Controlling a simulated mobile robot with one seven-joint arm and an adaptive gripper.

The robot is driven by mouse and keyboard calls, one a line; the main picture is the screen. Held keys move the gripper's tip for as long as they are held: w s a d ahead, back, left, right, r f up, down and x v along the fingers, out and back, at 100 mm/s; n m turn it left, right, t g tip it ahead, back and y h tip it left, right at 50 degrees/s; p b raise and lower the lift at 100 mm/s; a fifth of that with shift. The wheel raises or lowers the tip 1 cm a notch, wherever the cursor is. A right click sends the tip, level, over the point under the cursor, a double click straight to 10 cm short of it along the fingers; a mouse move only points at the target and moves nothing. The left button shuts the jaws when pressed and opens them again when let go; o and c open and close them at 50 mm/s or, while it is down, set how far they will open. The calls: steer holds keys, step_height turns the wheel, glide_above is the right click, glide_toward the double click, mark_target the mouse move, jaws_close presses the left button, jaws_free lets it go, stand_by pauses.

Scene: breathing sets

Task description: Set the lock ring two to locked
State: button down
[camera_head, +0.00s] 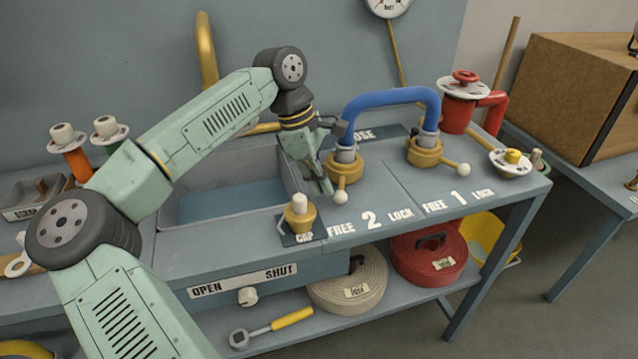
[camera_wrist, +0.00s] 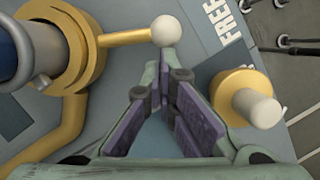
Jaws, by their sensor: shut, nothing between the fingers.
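Lock ring two (camera_head: 345,173) is a brass collar around the left end of the blue hose (camera_head: 392,96). Its short lever ends in a white ball (camera_head: 341,197), which points to the front, nearer FREE than LOCK on the "FREE 2 LOCK" marking (camera_head: 370,220). In the wrist view the ring (camera_wrist: 97,62) is at upper left and its white ball (camera_wrist: 165,31) is at top centre. My gripper (camera_head: 328,188) is shut and empty, low over the bench just left of the lever. Its fingertips (camera_wrist: 169,62) appear close to the ball; I cannot tell whether they touch.
A brass cap (camera_head: 299,220) with a pale knob stands close in front of my gripper. Lock ring one (camera_head: 425,153), with its own white-ball lever, is to the right. A sink basin (camera_head: 170,215) lies to the left. The bench front between the rings is clear.

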steer(key=shift+d, duration=0.15)
steer(key=n+b, duration=0.1)
steer(key=d+n+b, duration=0.1)
steer(key=s+d+b, duration=0.1)
steer(key=shift+d+f+n+t+b, duration=0.1)
steer(key=shift+f+n+t+b, duration=0.2)
steer(key=shift+n+t, duration=0.1)
steer(key=d+n+b, duration=0.2)
steer(key=shift+s+d+r+n+t, duration=0.2)
steer(key=shift+n+t, duration=0.1)
steer(key=shift+t, duration=0.1)
steer(key=shift+w+d+r+b, duration=0.15)
steer(key=shift+d+b, duration=0.1)
steer(key=shift+d, duration=0.7)
steer(key=shift+w+d+f+b, duration=0.1)
steer(key=shift+w+d+b, duration=0.1)
steer(key=shift+d, duration=0.7)
steer(key=shift+r, duration=0.2)
